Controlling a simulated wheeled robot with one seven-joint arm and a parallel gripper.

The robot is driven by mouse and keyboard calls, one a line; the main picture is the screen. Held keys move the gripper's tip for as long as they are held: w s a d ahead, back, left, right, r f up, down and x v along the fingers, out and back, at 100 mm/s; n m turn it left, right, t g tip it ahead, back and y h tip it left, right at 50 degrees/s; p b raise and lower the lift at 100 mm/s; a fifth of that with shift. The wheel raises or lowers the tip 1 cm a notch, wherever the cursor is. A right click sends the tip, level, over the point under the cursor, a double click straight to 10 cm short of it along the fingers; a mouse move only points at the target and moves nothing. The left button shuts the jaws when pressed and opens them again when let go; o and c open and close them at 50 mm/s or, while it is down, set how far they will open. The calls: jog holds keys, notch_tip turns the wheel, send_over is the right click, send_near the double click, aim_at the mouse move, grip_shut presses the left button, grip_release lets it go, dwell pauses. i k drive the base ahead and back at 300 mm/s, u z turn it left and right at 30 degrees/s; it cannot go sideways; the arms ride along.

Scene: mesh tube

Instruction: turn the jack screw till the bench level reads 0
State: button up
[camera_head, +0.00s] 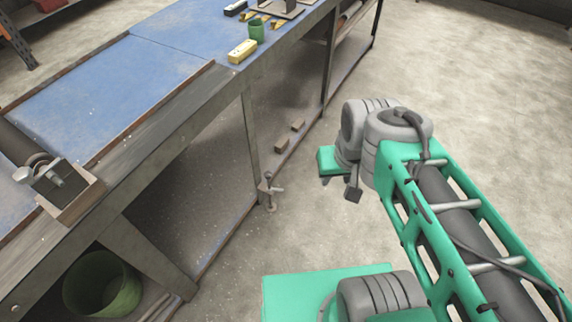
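A small grey jack screw (268,188) with a crossbar stands upright on the floor by the foot of the bench leg, below the bench's front edge. A yellow block (242,51) with dark marks lies on the bench top near its front edge. It may be the bench level, but no reading can be made out. My gripper (353,190) hangs at the wrist of my green arm, to the right of the jack screw and apart from it. Its fingers are small and partly hidden, so their opening cannot be told.
The workbench (100,95) has a blue top and wooden edges. A vise (48,178) sits at its near left. A green cup (256,31) stands behind the yellow block. A green bin (101,284) and small blocks (290,135) lie beneath. Concrete floor (470,90) is open at right.

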aim_at(267, 175)
jog(key=z, duration=0.1)
jog(key=i, duration=0.9)
jog(key=u, duration=0.7)
